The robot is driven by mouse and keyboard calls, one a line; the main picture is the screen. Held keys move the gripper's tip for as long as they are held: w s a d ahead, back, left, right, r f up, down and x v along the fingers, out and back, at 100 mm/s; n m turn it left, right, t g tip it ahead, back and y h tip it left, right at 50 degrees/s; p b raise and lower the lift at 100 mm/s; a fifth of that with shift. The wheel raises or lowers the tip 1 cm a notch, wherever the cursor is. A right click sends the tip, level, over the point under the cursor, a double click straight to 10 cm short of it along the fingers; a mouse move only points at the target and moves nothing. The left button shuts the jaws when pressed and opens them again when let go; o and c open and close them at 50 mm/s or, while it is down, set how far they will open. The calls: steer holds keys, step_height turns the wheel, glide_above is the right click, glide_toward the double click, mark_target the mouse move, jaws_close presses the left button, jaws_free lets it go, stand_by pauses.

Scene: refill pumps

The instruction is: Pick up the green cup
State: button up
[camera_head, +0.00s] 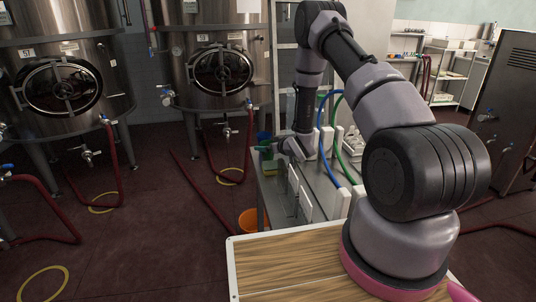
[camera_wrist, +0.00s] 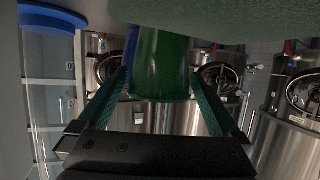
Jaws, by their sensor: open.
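The green cup (camera_wrist: 163,62) fills the upper middle of the wrist view, between the two fingers of my gripper (camera_wrist: 158,80). The fingers are apart, one on each side of the cup, and I see no clear grip on it. In the head view my gripper (camera_head: 272,147) is at the far left end of the metal table, small and partly hidden by my wrist. Green and blue shapes show there, but the cup's outline is too small to make out.
A blue-rimmed vessel (camera_wrist: 52,17) shows at the wrist view's left. Blue and green hoses (camera_head: 327,140) arch over the table. An orange bucket (camera_head: 249,219) stands on the floor; steel tanks (camera_head: 206,55) stand behind.

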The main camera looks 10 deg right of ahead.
steer(key=c, duration=1.1)
